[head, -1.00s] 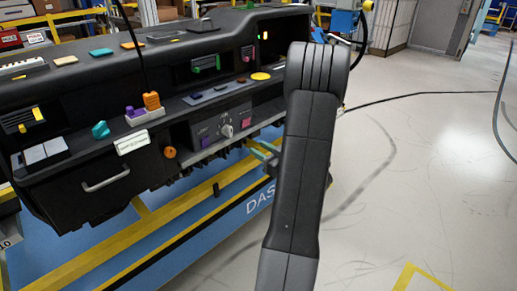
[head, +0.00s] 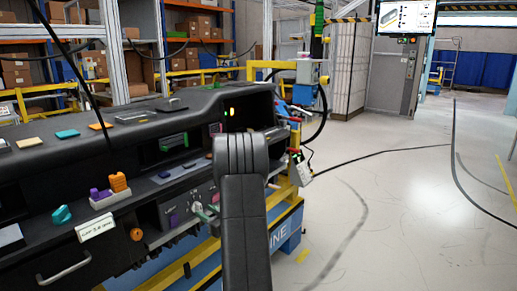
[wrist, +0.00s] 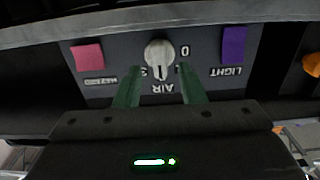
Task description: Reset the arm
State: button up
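My gripper (wrist: 158,69) shows two green fingers spread apart, with nothing between them that they grip. In the wrist view, the grey-white knob (wrist: 159,53) on the control panel (wrist: 120,60) lies just beyond the fingertips, roughly centred between them. I cannot tell whether they touch it. The panel appears upside down there, with a pink button (wrist: 88,54), a purple button (wrist: 233,44) and the words AIR and LIGHT. In the head view, my dark arm link (head: 243,210) stands in front of the dashboard's right end and hides most of my gripper.
The black dashboard (head: 125,130) fills the left side, with coloured buttons, an orange knob (head: 136,233) and a drawer handle (head: 65,268). A yellow frame stands behind its right end. The grey floor (head: 400,210) at right is open, with a cable across it.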

jog(key=shift+x, duration=1.15)
jog(key=shift+d, duration=0.1)
